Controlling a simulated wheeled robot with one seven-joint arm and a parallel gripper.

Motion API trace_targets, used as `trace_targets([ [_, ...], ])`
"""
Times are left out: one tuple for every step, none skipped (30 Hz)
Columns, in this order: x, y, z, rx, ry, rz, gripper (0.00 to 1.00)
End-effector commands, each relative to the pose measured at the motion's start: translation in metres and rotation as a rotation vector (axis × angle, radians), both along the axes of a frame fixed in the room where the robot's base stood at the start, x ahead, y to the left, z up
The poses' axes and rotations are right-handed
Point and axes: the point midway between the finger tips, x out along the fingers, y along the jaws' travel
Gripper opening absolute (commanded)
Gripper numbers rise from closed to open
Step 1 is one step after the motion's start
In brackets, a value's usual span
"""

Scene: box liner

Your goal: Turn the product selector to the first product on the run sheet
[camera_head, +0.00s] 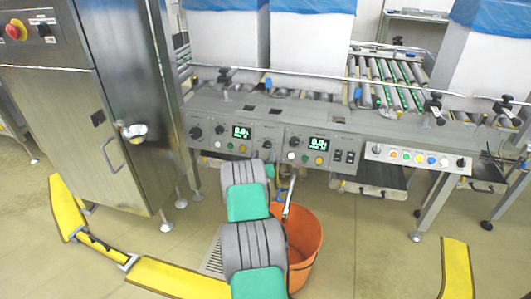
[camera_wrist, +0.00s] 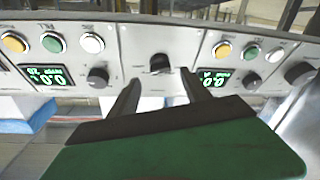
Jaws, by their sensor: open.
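A black rotary knob (camera_wrist: 160,63) with a pale line on it sits on the grey control panel (camera_wrist: 140,42), between two green-lit displays, in the wrist view. The wrist view looks upside down. My gripper (camera_wrist: 160,80) is open, with one dark finger on each side of the knob's lower edge. I cannot tell whether the fingers touch it. In the head view my arm reaches to the same panel (camera_head: 228,115), and its links hide the gripper. I cannot read any product label, and I see no readable run sheet.
More knobs, such as one at the panel's left (camera_wrist: 98,77), and coloured buttons flank the displays (camera_head: 318,143). An orange bucket (camera_head: 305,240) stands below the panel. A steel cabinet (camera_head: 120,110) stands left. Yellow floor barriers (camera_head: 175,278) lie in front.

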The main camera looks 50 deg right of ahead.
Motion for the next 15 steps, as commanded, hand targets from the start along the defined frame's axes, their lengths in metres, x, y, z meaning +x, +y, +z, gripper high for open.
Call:
trace_targets([
  [0.004, -0.009, -0.002, 0.000, -0.003, -0.002, 0.56],
  [0.006, -0.014, -0.003, 0.000, -0.001, -0.001, 0.56],
  [0.010, -0.020, -0.003, 0.000, -0.001, -0.001, 0.56],
  [0.013, -0.023, -0.003, 0.000, -0.001, -0.001, 0.56],
  [0.015, -0.026, -0.004, 0.002, 0.001, -0.001, 0.56],
  [0.017, -0.030, -0.002, 0.000, -0.001, 0.000, 0.56],
  [0.018, -0.032, -0.002, 0.001, 0.001, 0.001, 0.56],
  [0.019, -0.033, -0.002, 0.002, 0.002, 0.001, 0.56],
  [0.020, -0.035, -0.002, 0.003, 0.003, 0.001, 0.56],
  [0.020, -0.035, -0.002, 0.003, 0.003, 0.001, 0.56],
  [0.020, -0.035, -0.001, 0.003, 0.003, 0.002, 0.56],
  [0.020, -0.035, -0.001, 0.003, 0.003, 0.002, 0.56],
  [0.020, -0.035, -0.001, 0.003, 0.003, 0.002, 0.56],
  [0.020, -0.035, -0.001, 0.003, 0.003, 0.002, 0.56],
  [0.020, -0.035, -0.001, 0.003, 0.003, 0.002, 0.56],
])
